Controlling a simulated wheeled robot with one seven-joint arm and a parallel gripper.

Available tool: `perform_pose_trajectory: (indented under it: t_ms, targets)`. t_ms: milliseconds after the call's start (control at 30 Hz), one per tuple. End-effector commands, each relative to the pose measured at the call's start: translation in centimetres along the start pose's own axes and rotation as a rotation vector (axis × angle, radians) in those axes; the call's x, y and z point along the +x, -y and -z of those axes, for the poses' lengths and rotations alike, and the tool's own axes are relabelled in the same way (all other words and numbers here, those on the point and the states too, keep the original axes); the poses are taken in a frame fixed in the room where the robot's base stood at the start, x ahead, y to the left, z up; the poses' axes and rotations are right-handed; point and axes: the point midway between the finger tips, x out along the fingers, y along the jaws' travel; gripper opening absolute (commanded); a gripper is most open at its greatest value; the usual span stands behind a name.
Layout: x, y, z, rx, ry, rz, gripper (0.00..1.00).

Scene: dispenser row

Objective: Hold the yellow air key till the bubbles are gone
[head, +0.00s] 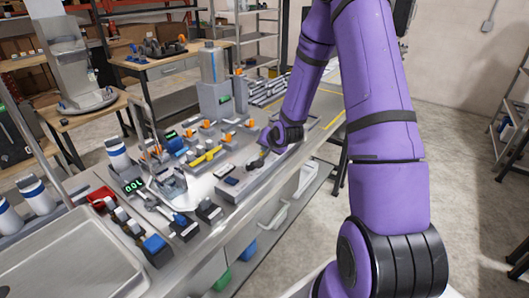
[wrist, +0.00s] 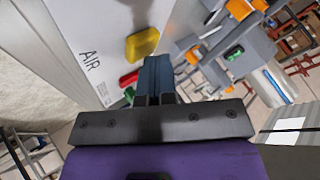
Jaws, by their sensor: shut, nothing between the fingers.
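The yellow air key (wrist: 142,43) is on a pale panel (wrist: 95,30) marked "AIR" in the wrist view. My gripper (wrist: 156,62) is shut and empty, its fingertips just below and right of the key in that view. I cannot tell whether they touch it. A red key or part (wrist: 128,79) shows beside the fingers, partly hidden. In the head view my gripper (head: 264,148) is low over the right part of the bench, small and partly hidden by my arm. No bubbles can be made out in either view.
The bench (head: 110,178) is crowded with grey fixtures, orange clips and a yellow bar (head: 206,158). A small green display (head: 132,185) stands at its left. Open floor (head: 450,200) lies to the right.

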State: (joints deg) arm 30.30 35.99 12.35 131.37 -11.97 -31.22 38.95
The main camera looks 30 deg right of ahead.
Motion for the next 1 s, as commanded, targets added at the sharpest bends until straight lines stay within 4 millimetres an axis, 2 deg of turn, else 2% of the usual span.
perform_pose_trajectory:
  t_ms: [500,867,1000]
  targets:
    - [-1.2,0.9,0.9,0.0,-0.001,0.0,0.0]
    - [-1.4,1.0,1.1,0.0,-0.001,0.0,0.0]
    - [-2.1,1.6,1.6,0.0,-0.001,0.001,0.0]
